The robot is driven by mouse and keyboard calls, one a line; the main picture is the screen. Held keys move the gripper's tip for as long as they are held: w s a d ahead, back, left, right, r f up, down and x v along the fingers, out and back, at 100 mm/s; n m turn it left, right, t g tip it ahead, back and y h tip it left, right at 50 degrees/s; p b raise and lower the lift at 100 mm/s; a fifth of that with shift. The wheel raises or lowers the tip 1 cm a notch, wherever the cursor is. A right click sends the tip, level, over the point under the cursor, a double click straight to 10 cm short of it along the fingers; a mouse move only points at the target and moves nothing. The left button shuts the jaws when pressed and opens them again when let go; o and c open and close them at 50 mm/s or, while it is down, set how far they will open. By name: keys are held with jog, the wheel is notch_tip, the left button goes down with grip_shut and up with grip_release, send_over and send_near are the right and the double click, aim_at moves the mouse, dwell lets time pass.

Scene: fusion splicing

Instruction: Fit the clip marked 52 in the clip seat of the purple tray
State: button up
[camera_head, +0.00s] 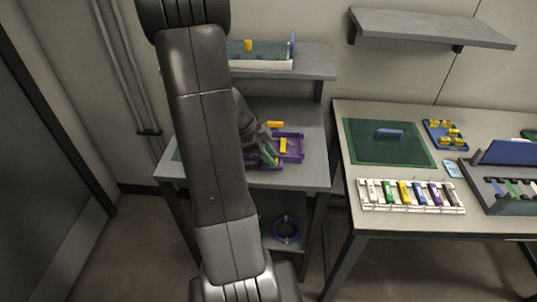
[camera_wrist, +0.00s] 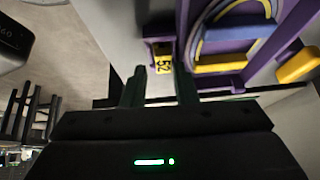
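The purple tray (camera_head: 299,148) lies on the grey bench behind my arm. In the wrist view its purple frame (camera_wrist: 248,50) fills the upper right, holding a curved blue strand and yellow and blue bars. The yellow clip marked 52 (camera_wrist: 162,62) is at a small purple holder (camera_wrist: 158,30) on the tray's left edge; I cannot tell whether it is fully down in it. My gripper (camera_wrist: 160,75) is open, with one dark green finger on each side of the clip and gaps between. In the head view, my gripper (camera_head: 267,150) is at the tray's left side.
A yellow block (camera_wrist: 298,65) stands at the tray's right. A shelf (camera_head: 300,73) hangs above the bench. The right table holds a green mat (camera_head: 390,151), a blue tray with yellow pieces (camera_head: 428,127) and a white rack of coloured pieces (camera_head: 370,206).

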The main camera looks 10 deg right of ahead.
jog(key=f, duration=0.1)
jog(key=s+f, duration=0.1)
jog(key=shift+a+f, duration=0.15)
jog(key=shift+f, duration=0.15)
jog(key=shift+w+r+p, duration=0.15)
jog(key=shift+r+p, duration=0.45)
jog(key=shift+p, duration=0.45)
jog(key=r, duration=0.1)
jog(key=w+a+r, duration=0.2)
jog(key=shift+w+r, duration=0.2)
jog(key=shift+r, duration=0.15)
jog(key=v, duration=0.7)
jog(key=shift+r, duration=0.45)
jog(key=shift+s+d, duration=0.1)
jog(key=shift+d, duration=0.05)
jog(key=x, duration=0.9)
jog(key=shift+s+f, duration=0.15)
